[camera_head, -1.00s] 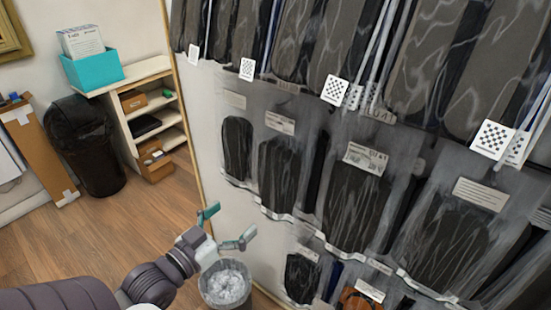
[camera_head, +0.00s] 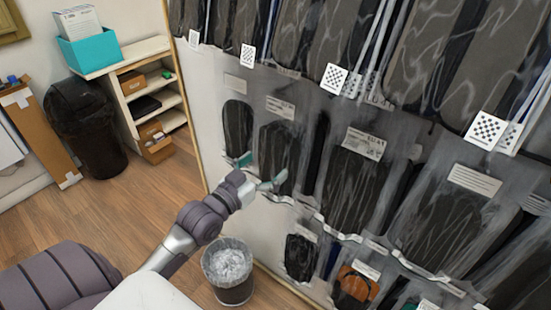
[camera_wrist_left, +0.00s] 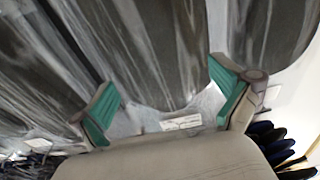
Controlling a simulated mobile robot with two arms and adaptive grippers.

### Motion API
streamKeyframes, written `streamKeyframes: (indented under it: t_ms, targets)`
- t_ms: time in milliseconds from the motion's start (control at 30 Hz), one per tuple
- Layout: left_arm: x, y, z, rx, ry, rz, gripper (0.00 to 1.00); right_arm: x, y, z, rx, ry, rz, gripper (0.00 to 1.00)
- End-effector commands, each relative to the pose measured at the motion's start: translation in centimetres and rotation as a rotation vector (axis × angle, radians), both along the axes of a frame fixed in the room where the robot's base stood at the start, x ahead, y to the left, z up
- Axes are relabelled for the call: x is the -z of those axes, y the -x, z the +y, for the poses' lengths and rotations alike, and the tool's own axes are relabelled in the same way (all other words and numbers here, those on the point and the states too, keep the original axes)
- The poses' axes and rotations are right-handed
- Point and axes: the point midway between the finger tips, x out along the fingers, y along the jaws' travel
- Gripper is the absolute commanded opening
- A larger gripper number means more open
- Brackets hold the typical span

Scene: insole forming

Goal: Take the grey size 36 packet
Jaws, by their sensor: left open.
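Clear packets with dark grey insoles hang in rows on a white wall panel in the head view. The size 36 print cannot be read on any packet. My left gripper (camera_head: 258,172) is open and empty, in front of the lower left of the middle row. It overlaps the lower parts of the far left packet (camera_head: 238,125) and the packet beside it (camera_head: 279,150). My right gripper is out of view.
A bin with a clear liner (camera_head: 229,268) stands on the floor below the gripper. A black bin (camera_head: 86,130) and a white shelf (camera_head: 140,90) with a teal box (camera_head: 89,50) are at the left. Wooden floor between is clear.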

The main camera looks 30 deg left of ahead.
Motion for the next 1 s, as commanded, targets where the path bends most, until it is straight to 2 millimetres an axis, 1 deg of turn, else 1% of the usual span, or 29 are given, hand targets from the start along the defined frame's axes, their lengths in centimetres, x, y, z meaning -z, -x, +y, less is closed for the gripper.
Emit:
streamKeyframes:
  t_ms: [33,133,233,400,467,700,767,1000]
  targets:
    - [-0.1,-0.8,0.0,0.0,0.001,-0.001,1.0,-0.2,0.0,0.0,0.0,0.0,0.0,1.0]
    - [-0.1,-1.8,-0.1,0.0,0.0,0.0,1.0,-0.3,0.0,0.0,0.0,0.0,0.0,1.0]
    - [0.0,-2.1,-0.2,0.0,0.0,0.0,1.0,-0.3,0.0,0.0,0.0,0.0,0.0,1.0]
    - [0.0,-2.1,-0.2,0.0,0.0,0.0,1.0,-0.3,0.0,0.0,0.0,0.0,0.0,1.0]
    - [0.0,-2.0,-0.2,0.0,0.0,0.0,0.92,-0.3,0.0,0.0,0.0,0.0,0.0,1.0]
    - [0.0,-2.0,-0.2,0.0,0.0,0.0,0.52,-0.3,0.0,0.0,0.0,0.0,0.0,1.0]
    - [0.0,-2.0,-0.2,0.0,0.0,0.0,0.43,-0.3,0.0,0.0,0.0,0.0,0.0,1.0]
    - [-0.1,-2.0,-0.2,0.0,0.0,-0.001,0.43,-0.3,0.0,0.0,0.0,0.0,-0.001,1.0]
